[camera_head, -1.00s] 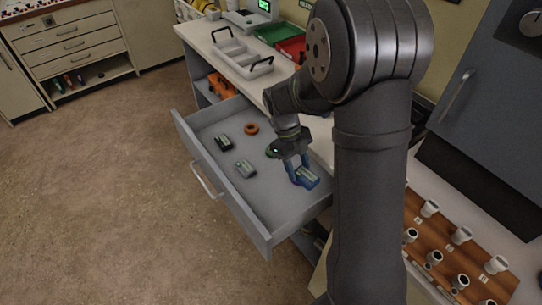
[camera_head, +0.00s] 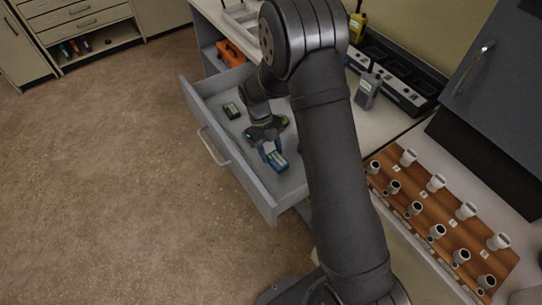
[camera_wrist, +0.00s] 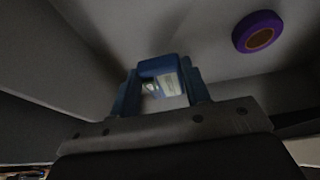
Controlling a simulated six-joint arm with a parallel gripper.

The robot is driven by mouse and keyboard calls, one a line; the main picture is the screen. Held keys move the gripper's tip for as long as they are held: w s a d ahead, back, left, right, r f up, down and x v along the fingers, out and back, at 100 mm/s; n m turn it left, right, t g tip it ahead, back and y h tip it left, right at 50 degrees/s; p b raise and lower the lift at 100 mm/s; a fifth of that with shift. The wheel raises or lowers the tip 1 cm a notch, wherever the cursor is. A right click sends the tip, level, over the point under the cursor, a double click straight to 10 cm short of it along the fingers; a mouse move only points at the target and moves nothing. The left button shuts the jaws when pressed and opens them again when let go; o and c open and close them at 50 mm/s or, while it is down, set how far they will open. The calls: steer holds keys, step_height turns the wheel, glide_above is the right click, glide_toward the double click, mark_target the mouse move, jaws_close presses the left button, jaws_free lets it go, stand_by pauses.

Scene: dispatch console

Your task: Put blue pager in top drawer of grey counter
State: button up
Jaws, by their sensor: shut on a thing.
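The blue pager (camera_head: 279,161) has a pale face and is held by my gripper (camera_head: 271,150) over the right part of the open drawer (camera_head: 243,182) of the grey counter. In the wrist view, the blue pager (camera_wrist: 161,70) sits between the two blue fingers of my gripper (camera_wrist: 160,95), which are shut on it. I cannot tell whether the pager touches the drawer floor. A dark pager (camera_head: 232,110) lies in the drawer at the far left. My arm hides part of the drawer.
A purple ring (camera_wrist: 257,32) lies on the grey surface in the wrist view. The counter top holds a grey radio (camera_head: 367,90) and a black charger strip (camera_head: 400,88). A wooden board (camera_head: 430,215) with several knobs is at the right. An orange thing (camera_head: 230,53) sits on the shelf beyond the drawer.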

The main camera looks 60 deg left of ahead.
mark_target(270, 153)
steer(key=shift+f, duration=1.7)
steer(key=shift+f, duration=0.15)
steer(key=o, duration=1)
steer(key=v, duration=1.2)
steer(key=x, duration=1.1)
steer(key=shift+d+f, duration=0.15)
steer(key=shift+d, duration=0.05)
steer(key=shift+r, duration=1.6)
